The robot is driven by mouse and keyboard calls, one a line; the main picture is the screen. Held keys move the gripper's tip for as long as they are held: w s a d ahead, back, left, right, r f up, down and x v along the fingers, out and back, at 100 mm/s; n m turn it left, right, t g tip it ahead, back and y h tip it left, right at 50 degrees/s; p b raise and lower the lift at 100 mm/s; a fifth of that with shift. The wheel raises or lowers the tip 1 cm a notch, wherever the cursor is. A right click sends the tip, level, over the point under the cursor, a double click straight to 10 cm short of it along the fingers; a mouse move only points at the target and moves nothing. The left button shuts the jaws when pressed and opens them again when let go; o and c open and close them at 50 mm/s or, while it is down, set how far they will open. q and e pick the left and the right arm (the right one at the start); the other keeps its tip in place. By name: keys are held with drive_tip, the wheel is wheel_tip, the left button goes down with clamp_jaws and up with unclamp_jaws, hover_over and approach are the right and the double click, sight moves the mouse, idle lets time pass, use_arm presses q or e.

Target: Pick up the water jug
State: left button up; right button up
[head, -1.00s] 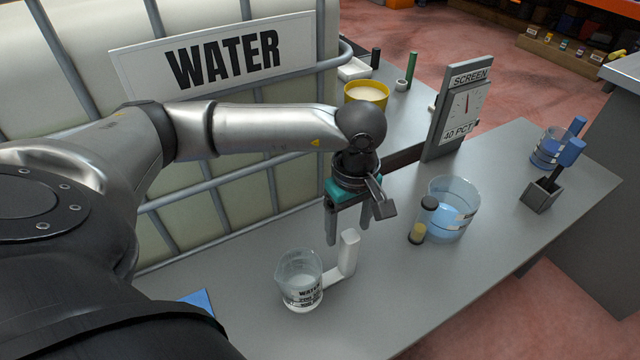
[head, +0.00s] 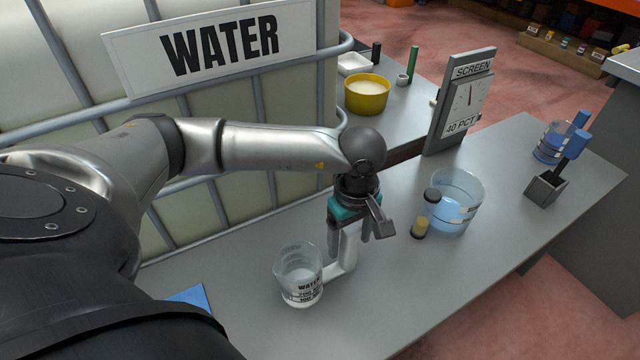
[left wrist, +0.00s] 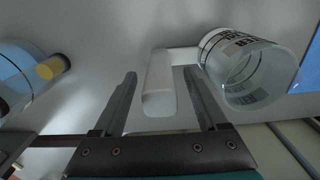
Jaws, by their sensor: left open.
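The water jug (head: 299,277) is a clear cup with black "WATER" lettering and a white handle on its right side. It stands upright on the grey bench. My left gripper (head: 358,232) is open and points down over the handle. In the left wrist view the jug (left wrist: 246,75) is at the upper right, and its white handle (left wrist: 159,85) stands between the two open fingers of the gripper (left wrist: 162,98), with a gap visible on each side. My right gripper is not in view.
A larger clear container with blue liquid (head: 462,200) and a small dark-capped vial (head: 421,225) stand right of the gripper. The screen gauge (head: 463,103) is behind. The caged water tank (head: 110,150) borders the bench at left.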

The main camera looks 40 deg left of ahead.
use_arm(q)
drive_tip(key=shift+c, duration=0.2)
clamp_jaws()
idle(0.4)
idle(0.8)
